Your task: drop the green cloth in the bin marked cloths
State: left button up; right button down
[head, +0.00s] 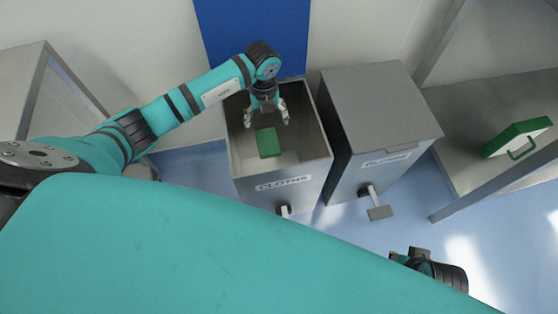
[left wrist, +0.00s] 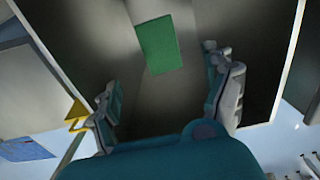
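The green cloth (head: 267,142) is a flat rectangle inside the open grey bin (head: 233,150) whose front label appears to read cloths. In the left wrist view the cloth (left wrist: 160,47) lies beyond my fingertips, apart from both. I cannot tell whether it rests on the bin floor. My left gripper (head: 267,115) points down into the bin mouth, above the cloth. Its fingers are spread wide with nothing between them in the left wrist view (left wrist: 168,88). Part of my right arm shows at the lower right of the head view, but its fingers do not show.
A second grey bin (head: 375,100), with its lid shut and a pedal (head: 379,212) in front, stands right beside the open one. A metal shelf (head: 470,130) at the right holds a green and white case (head: 517,138). Another metal unit (head: 70,100) stands at the left.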

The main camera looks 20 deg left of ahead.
pick_arm(q)
jog(key=shift+o, duration=0.3)
jog(key=shift+r, duration=0.1)
notch_tip(320, 180, up, 12)
dwell(0.3)
dwell(0.4)
